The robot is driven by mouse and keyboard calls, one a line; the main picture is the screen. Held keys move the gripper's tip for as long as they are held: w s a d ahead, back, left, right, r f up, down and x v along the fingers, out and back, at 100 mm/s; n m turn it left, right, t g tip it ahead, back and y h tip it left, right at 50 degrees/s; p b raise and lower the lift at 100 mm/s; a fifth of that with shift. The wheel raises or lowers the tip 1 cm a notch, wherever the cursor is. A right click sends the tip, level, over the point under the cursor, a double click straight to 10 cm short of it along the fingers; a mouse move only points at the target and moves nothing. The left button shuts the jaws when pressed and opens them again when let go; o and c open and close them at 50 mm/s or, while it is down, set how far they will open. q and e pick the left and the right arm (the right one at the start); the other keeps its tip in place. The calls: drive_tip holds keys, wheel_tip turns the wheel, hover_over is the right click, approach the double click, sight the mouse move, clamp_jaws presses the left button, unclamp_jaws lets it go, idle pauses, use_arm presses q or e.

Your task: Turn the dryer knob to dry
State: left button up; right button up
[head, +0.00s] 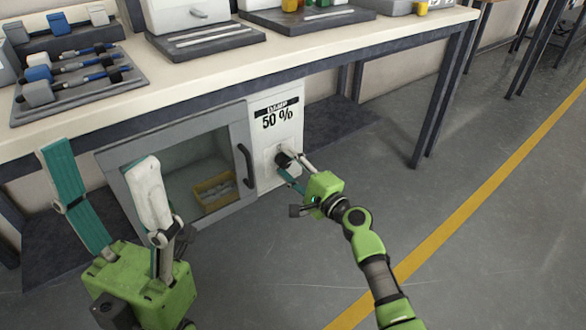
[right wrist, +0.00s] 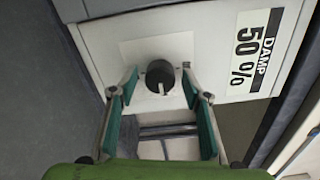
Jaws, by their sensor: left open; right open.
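The dryer (head: 180,160) is a grey cabinet with a glass door under the bench. Its knob (head: 283,160) is black and round, on the white front panel below a label (head: 277,115) reading "DAMP 50 %". In the right wrist view the knob (right wrist: 160,77) has a white pointer mark toward the bottom of the picture. My right gripper (head: 292,168) is open at the knob; its fingers (right wrist: 158,88) stand either side of it, with gaps showing. My left gripper (head: 100,185) is open and empty in front of the dryer, at the lower left.
A yellow bin (head: 215,190) sits inside the dryer behind the glass. The door handle (head: 245,165) is left of the knob. The bench (head: 330,48) carries a tool tray (head: 75,88) and other equipment. The floor (head: 480,230) at the right is clear.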

drive_tip(key=v, duration=1.2)
